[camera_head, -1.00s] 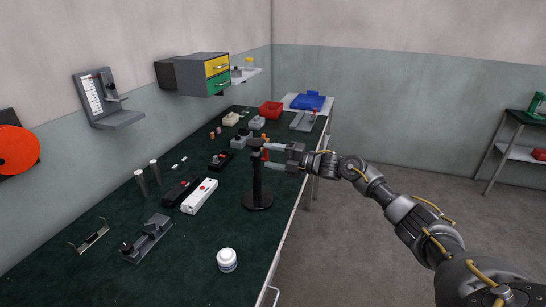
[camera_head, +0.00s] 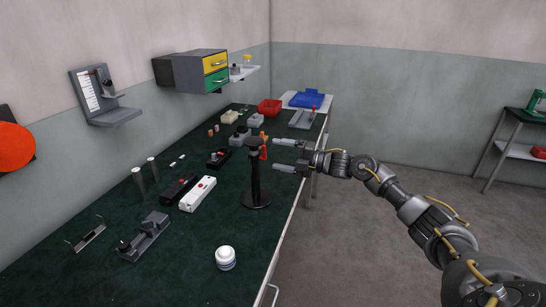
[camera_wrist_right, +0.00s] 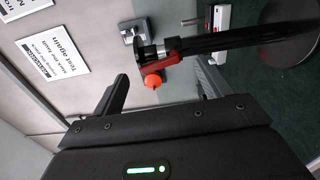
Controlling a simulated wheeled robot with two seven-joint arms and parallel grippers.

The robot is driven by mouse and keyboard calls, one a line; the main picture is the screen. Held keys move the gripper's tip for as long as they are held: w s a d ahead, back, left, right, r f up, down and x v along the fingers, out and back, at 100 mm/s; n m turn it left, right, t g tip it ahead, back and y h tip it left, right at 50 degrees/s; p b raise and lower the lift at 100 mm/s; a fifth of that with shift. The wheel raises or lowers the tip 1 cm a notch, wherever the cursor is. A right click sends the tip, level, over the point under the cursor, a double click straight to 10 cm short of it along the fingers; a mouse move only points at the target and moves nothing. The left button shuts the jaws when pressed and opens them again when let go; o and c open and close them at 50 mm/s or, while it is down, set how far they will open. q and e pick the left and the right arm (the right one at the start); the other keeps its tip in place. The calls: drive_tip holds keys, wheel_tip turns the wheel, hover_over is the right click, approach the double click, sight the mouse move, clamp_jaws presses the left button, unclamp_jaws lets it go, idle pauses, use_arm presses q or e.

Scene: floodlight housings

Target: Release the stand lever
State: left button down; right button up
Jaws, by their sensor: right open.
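The black stand (camera_head: 256,185) rises upright from a round base near the table's right edge. Its red lever (camera_head: 263,147) shows at the top of the post, on the side facing my right gripper. In the right wrist view the stand's black post (camera_wrist_right: 225,42) lies across the picture, with the red lever (camera_wrist_right: 163,60) ending in an orange knob (camera_wrist_right: 152,81). My right gripper (camera_head: 276,155) is open and empty, to the right of the post. In the wrist view its fingers (camera_wrist_right: 160,72) lie on either side of the knob, apart from it. My left gripper is out of view.
Open floor (camera_head: 350,250) lies right of the table.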

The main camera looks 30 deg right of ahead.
drive_tip(key=b+v, duration=0.2)
drive_tip(key=v, duration=0.5)
drive_tip(key=shift+s+d, duration=0.2)
